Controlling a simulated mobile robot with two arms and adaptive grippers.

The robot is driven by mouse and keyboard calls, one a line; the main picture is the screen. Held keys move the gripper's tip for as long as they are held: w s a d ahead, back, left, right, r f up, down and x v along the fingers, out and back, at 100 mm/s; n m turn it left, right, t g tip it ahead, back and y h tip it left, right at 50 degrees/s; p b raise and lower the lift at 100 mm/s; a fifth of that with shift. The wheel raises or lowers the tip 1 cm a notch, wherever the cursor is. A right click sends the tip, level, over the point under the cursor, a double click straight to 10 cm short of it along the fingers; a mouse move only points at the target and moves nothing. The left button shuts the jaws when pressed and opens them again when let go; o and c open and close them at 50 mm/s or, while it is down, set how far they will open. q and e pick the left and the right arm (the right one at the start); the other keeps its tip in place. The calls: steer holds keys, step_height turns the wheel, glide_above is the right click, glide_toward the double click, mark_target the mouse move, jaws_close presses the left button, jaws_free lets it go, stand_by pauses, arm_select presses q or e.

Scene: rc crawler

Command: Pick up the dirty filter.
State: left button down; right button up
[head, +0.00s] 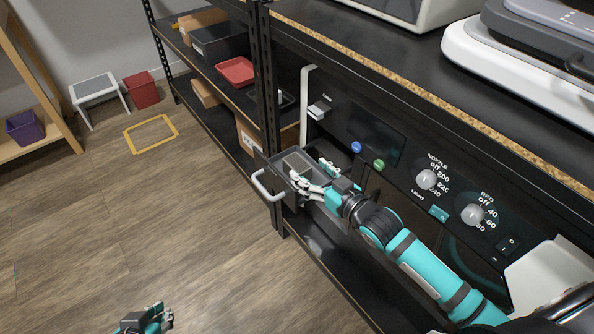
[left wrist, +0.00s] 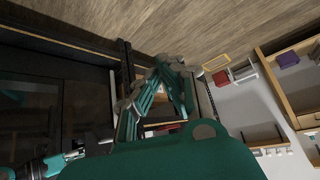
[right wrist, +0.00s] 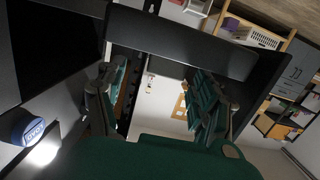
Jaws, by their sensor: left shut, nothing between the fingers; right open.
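An open grey drawer (head: 262,170) with a pale handle sticks out of the machine front. A grey-brown block (head: 298,160), which looks like the dirty filter, is in the drawer, partly hidden by my right gripper. My right gripper (head: 315,180) is open, with its fingers at the block; I cannot tell whether they touch it. In the right wrist view the right fingers (right wrist: 160,100) are spread apart, with a dark drawer wall (right wrist: 185,45) beyond them. My left gripper (head: 158,318) is low at the bottom edge, away from the drawer. The left wrist view shows its fingers (left wrist: 172,72) together and empty.
The machine panel has a blue button (head: 356,147), a green button (head: 379,165) and knobs beside my right arm. A black shelf upright (head: 268,90) stands behind the drawer. A red tray (head: 235,71) lies on the shelf. A yellow floor frame (head: 151,134) lies on open floor.

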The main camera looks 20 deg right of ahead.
mark_target(297, 163)
steer(key=b+x, duration=0.1)
steer(key=x, duration=0.1)
steer(key=b+x, duration=0.1)
steer(key=x, duration=0.2)
steer(key=shift+s+a, duration=0.1)
steer(key=shift+a, duration=0.2)
arm_select(q)
steer(key=w+d+r+t+h, duration=0.1)
steer(key=w+d+r+t, duration=0.1)
steer(key=w+r+t, duration=0.3)
steer(key=shift+w+d+r+h, duration=0.3)
steer(key=shift+w+r, duration=0.1)
steer(key=shift+w, duration=0.35)
arm_select(e)
steer(key=c, duration=1.3)
steer(key=shift+o, duration=0.2)
steer(key=shift+r, duration=0.1)
